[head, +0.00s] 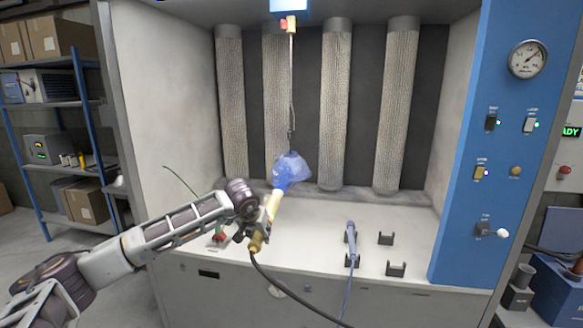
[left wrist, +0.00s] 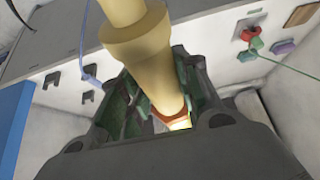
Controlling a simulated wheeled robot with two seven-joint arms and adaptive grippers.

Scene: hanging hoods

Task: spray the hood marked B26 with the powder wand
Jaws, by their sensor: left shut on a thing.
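The cream-yellow powder wand (head: 272,207) is in my left gripper (head: 262,214), which is shut on it above the front of the booth counter. In the left wrist view the wand (left wrist: 137,45) runs up between the gripper's fingers (left wrist: 155,95). A dark hose hangs from its brass end. The wand's tip points up at a translucent blue shape (head: 292,168) hanging on a thin wire and hook. I cannot tell whether this is the hood alone or powder around it. No B26 marking is readable. My right gripper is out of view.
A blue-hosed tool (head: 351,240) rests on the white counter (head: 320,220) beside empty black brackets (head: 396,269). Tall filter columns (head: 335,100) line the back. A blue control panel (head: 505,140) stands right, shelving (head: 60,130) left. A red fitting (left wrist: 250,34) is near the gripper.

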